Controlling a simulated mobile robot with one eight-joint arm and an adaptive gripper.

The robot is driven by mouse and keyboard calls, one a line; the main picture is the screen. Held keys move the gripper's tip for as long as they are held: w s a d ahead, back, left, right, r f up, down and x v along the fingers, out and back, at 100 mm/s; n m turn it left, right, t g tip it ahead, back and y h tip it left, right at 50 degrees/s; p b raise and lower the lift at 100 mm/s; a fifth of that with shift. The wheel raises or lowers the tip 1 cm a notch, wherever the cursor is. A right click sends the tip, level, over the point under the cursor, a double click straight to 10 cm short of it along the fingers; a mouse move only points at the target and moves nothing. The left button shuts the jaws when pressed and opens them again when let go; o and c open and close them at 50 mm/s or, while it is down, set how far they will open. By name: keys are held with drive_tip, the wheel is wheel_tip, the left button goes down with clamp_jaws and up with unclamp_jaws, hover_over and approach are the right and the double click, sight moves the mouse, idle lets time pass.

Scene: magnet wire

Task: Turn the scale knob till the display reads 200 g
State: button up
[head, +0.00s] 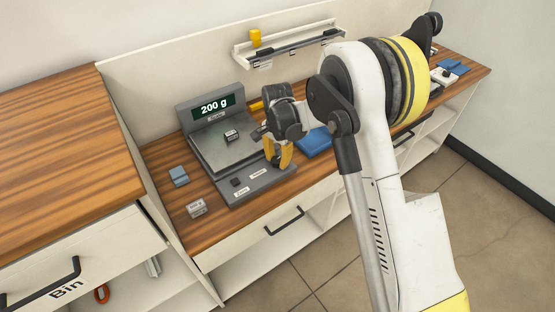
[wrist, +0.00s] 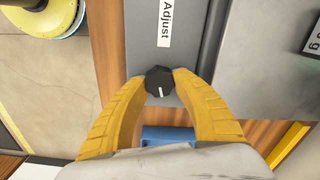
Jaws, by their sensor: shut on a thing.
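The grey scale (head: 245,188) stands on the wooden counter, and its display (head: 213,105) reads 200 g. A small metal block (head: 232,136) sits on its pan. My gripper (head: 279,163) points down at the right part of the scale's front panel. In the wrist view my gripper (wrist: 160,75) has its yellow fingers shut on the black knob (wrist: 158,85), one on each side. A light pointer line shows on the knob, beside the "Adjust" label (wrist: 166,22). The fingers hide the knob in the head view.
Another metal block (head: 196,208) and a blue-grey item (head: 178,176) lie on the counter left of the scale. A blue object (head: 316,143) lies right of it. A wall rail (head: 290,46) runs behind. A taller wooden-topped cabinet (head: 60,150) borders the left.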

drive_tip(key=o, duration=1.2)
